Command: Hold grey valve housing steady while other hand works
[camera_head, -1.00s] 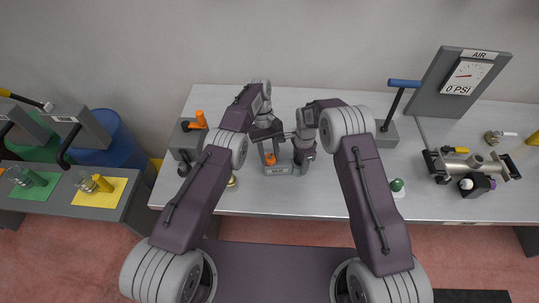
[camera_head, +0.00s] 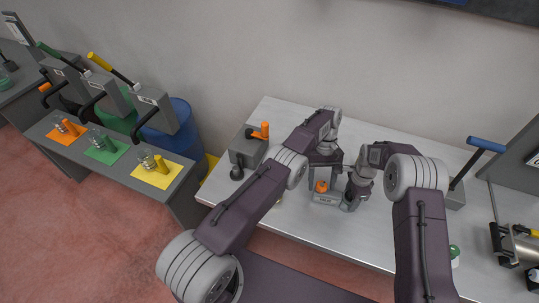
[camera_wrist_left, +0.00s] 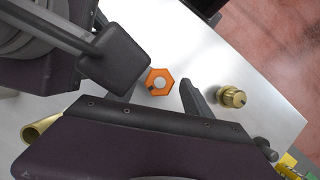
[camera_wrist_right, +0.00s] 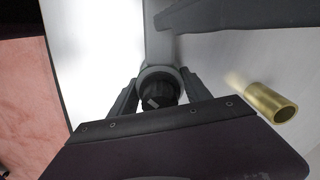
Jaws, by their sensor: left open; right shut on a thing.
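The grey valve housing (camera_head: 326,198) stands on the light table, with an orange part at its top left (camera_head: 321,186). My right gripper (camera_head: 349,198) is at the housing's right side. In the right wrist view its fingers (camera_wrist_right: 158,95) close around a grey round body with a dark centre (camera_wrist_right: 152,90). My left gripper (camera_head: 325,170) is above the orange part. In the left wrist view its jaws (camera_wrist_left: 158,85) are apart, with an orange hexagonal nut (camera_wrist_left: 168,75) between them in the picture. Whether they touch it I cannot tell.
A brass fitting (camera_wrist_left: 232,97) lies near the table edge. A grey box with an orange handle (camera_head: 247,147) stands left of the housing. A blue-handled lever (camera_head: 486,144) stands to the right. A side bench (camera_head: 110,155) with coloured mats is at the left.

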